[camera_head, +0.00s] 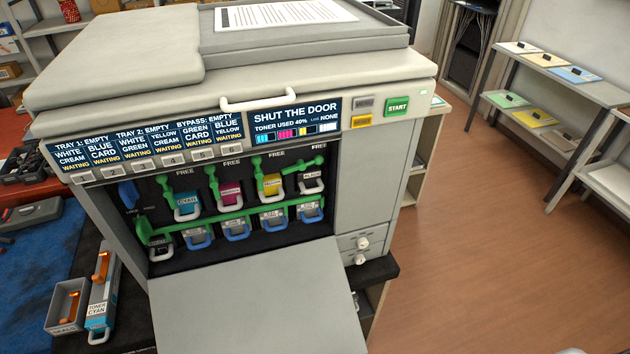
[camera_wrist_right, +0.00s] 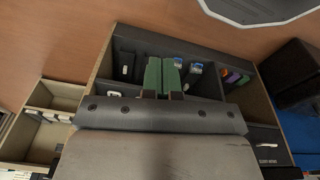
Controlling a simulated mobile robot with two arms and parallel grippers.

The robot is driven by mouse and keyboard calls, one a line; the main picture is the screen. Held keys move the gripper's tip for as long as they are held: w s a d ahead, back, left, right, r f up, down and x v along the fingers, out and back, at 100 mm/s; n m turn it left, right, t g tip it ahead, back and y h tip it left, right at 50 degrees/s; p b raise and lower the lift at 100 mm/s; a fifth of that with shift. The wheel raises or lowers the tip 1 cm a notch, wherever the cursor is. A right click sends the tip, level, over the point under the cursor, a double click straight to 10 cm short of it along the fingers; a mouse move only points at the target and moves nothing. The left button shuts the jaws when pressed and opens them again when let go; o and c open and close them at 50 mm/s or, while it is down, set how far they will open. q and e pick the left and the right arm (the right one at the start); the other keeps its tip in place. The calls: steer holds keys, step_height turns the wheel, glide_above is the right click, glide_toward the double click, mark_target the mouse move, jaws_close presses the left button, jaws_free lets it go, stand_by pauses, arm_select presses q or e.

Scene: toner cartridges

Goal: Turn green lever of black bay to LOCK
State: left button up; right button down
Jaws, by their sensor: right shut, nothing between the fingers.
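The black bay (camera_head: 311,183) is the rightmost of the upper row inside the open printer, with a dark cartridge in it. Its green lever (camera_head: 308,166) lies nearly crosswise, rising slightly to the right. The green levers of the cyan (camera_head: 187,205), magenta (camera_head: 230,194) and yellow (camera_head: 273,186) bays stand steeply instead. FREE is legible above some bays; I cannot read a LOCK mark. My right gripper (camera_wrist_right: 163,78) shows in the right wrist view, shut and empty, above a shelf away from the lever. My left gripper is not in view.
The printer's front door (camera_head: 255,295) hangs open below the bays. The display (camera_head: 293,116) reads SHUT THE DOOR. The floor (camera_head: 480,230) to the right is clear.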

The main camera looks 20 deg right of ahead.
steer(key=w+r+t+b, duration=0.1)
steer(key=w+r, duration=0.2)
steer(key=r, duration=0.3)
steer(key=w+a+r+b, duration=0.1)
steer(key=w+r, duration=0.2)
steer(key=r, duration=0.4)
steer(key=w+r+t+b, duration=0.1)
steer(key=w+r, duration=0.3)
steer(key=r, duration=0.2)
steer(key=n+t+h, duration=0.2)
steer(key=n+t, duration=1.5)
steer(key=n, duration=0.9)
glide_toward(303, 165)
step_height(303, 165, down, 2)
steer(key=s+d, duration=0.2)
steer(key=shift+s+b, duration=0.1)
steer(key=shift+b, duration=0.2)
steer(key=shift+d, duration=0.1)
steer(key=p+x, duration=0.2)
steer(key=x, duration=0.8)
steer(key=shift+d+h, duration=0.15)
steer(key=shift+h, duration=0.25)
